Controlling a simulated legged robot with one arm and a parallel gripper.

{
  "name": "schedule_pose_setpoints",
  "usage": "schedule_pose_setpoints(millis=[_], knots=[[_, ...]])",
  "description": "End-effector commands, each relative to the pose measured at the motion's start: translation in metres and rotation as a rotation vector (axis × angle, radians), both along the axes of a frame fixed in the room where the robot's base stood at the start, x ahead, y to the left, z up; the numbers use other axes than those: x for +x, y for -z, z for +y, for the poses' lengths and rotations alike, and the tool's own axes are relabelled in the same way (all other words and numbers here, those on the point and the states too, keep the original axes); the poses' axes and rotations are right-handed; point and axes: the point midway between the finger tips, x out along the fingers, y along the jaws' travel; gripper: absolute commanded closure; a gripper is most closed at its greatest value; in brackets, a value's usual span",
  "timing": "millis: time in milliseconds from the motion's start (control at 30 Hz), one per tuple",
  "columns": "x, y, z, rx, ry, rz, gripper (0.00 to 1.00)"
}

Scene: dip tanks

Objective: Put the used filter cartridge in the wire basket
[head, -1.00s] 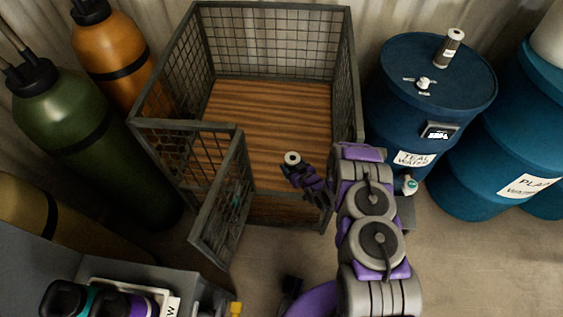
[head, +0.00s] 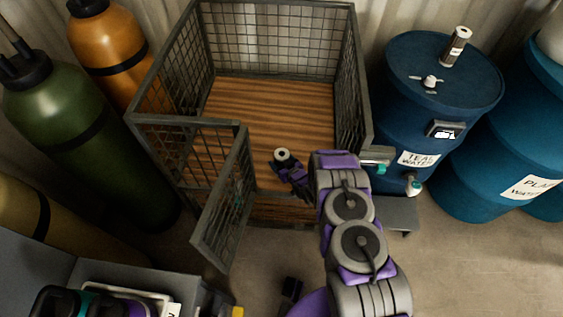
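The wire basket (head: 368,140) is a large grey mesh cage with a wooden slat floor, its front gate swung open. My gripper (head: 287,166) is over the front part of its floor, seen from above and behind. It appears shut on a filter cartridge (head: 282,154), of which mainly the pale ring-shaped top with a dark centre shows. The cartridge looks roughly upright; whether it touches the floor I cannot tell. Another cartridge (head: 456,47), with a pale top and a label, stands on the blue drum to the right. My arm hides part of the basket's front right.
The open gate (head: 224,205) stands left of my arm. The blue drum (head: 440,95) labelled teal water is close on the right, with another drum (head: 535,150) beyond. Green (head: 75,130) and orange (head: 112,50) cylinders stand left. The basket's floor behind my gripper is clear.

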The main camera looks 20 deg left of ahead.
Motion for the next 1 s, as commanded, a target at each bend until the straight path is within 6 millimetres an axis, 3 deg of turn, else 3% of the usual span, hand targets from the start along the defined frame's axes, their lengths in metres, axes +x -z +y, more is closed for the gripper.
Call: schedule_pose_setpoints(millis=[200, 567, 1000], knots=[[0.0, -0.002, -0.004, 0.004, 0.002, 0.001, 0.06], [-0.004, -0.003, -0.006, -0.003, 0.002, 0.003, 0.06], [-0.05, -0.036, -0.063, 0.003, 0.006, 0.006, 0.06]])
